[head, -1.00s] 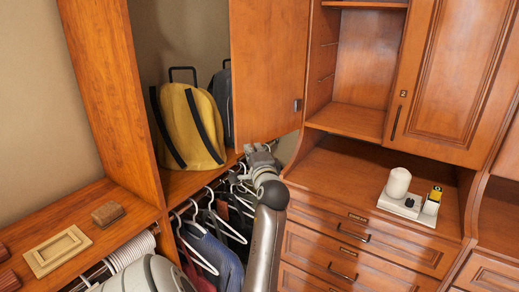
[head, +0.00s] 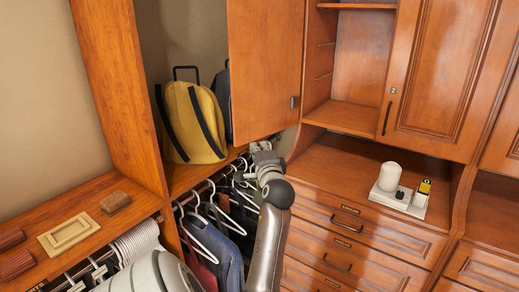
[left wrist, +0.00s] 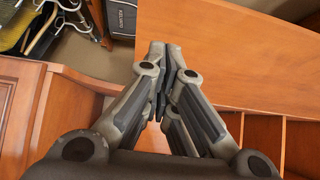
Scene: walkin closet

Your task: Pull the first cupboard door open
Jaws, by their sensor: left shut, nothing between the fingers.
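The orange-brown cupboard door (head: 265,65) stands open at upper centre in the head view, swung out from a compartment holding a yellow backpack (head: 195,120). My left gripper (head: 262,152) is just below the door's bottom edge. In the left wrist view, my left gripper's fingers (left wrist: 165,55) are together with nothing between them. The wooden door panel (left wrist: 235,60) fills the right of that view, right beside the fingertips; I cannot tell whether they touch it. My right gripper is not in view.
Clothes on white hangers (head: 215,235) hang below the compartment. A closed wooden door (head: 440,75) with a dark handle is at the right. A white tray (head: 412,207) with small items stands on the counter above the drawers (head: 350,235). A wooden frame (head: 68,242) lies on the left shelf.

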